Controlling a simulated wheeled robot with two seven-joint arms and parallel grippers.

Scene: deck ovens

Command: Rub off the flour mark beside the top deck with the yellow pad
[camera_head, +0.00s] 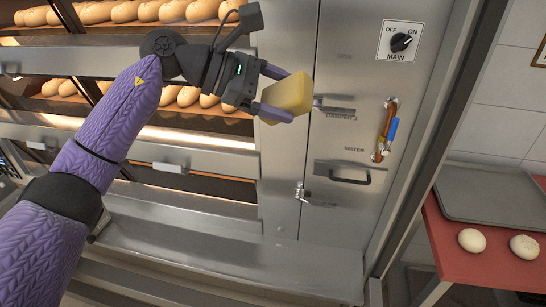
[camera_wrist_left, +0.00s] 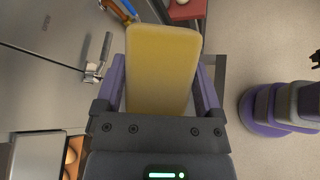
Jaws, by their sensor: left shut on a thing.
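The yellow pad (camera_head: 289,94) is held between the fingers of my left gripper (camera_head: 277,93), in front of the steel panel (camera_head: 285,150) right of the oven decks. In the left wrist view the pad (camera_wrist_left: 162,70) fills the space between the two purple fingers of my left gripper (camera_wrist_left: 160,92). I cannot tell whether the pad touches the panel. No flour mark shows clearly; the pad and arm cover part of the panel. The top deck (camera_head: 130,12) holds rows of loaves, partly behind my left arm. My right gripper is not in view.
A latch handle (camera_head: 335,110) sticks out close to the pad, and a lower latch (camera_head: 312,197) sits below. A main switch (camera_head: 400,42) and a pipe with a blue valve lever (camera_head: 391,130) are further right. A red table (camera_head: 470,265) holds a tray (camera_head: 490,195) and dough balls.

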